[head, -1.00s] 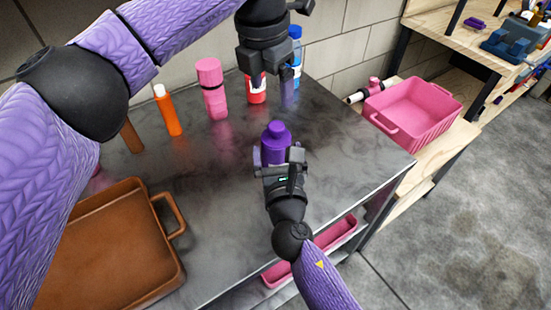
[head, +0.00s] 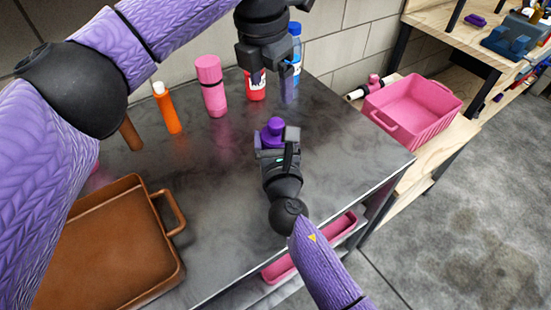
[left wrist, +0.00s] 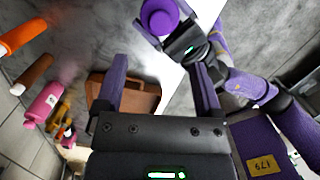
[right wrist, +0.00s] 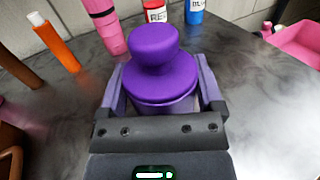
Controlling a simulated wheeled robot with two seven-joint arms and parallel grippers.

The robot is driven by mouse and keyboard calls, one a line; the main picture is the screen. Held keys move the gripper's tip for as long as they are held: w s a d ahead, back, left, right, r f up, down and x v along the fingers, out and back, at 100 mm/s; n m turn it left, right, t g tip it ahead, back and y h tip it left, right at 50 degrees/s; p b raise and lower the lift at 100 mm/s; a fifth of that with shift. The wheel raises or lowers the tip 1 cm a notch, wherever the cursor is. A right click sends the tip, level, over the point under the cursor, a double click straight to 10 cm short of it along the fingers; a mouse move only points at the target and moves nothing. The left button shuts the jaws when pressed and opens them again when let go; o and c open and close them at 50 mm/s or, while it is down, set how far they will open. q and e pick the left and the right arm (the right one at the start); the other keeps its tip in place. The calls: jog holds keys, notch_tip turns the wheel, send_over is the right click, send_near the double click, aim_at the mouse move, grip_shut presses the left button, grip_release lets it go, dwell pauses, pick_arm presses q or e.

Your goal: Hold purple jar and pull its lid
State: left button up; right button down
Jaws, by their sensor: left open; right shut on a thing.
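The purple jar (right wrist: 163,110) with its round-knobbed purple lid (right wrist: 152,45) stands between the fingers of my right gripper (right wrist: 163,92), which is shut on its body. The lid sits on the jar. In the head view the lid (head: 273,130) shows above my right gripper (head: 277,142), and most of the jar body is hidden. I cannot tell if the jar is clear of the table. My left gripper (head: 270,68) is open and empty, behind and above the jar. In the left wrist view the lid (left wrist: 160,16) is at the top, beyond the fingers.
On the dark table (head: 225,200) stand an orange bottle (head: 167,110), a pink bottle (head: 211,88), a red bottle (head: 255,90) and a blue-capped bottle (head: 292,62). A brown tray (head: 110,245) lies front left. A pink bin (head: 412,110) is on the wooden shelf at right.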

aim_at(274, 122)
pick_arm(q)
jog(key=f+n+h, duration=0.1)
jog(key=f+n, duration=0.2)
jog(key=n, duration=0.7)
jog(key=f+n+h, duration=0.1)
jog(key=f+n, duration=0.2)
jog(key=n, duration=0.7)
jog(key=f+n+h, duration=0.1)
jog(key=f+n, duration=0.2)
jog(key=n, duration=0.7)
jog(key=shift+w+d+f, duration=0.4)
grip_shut()
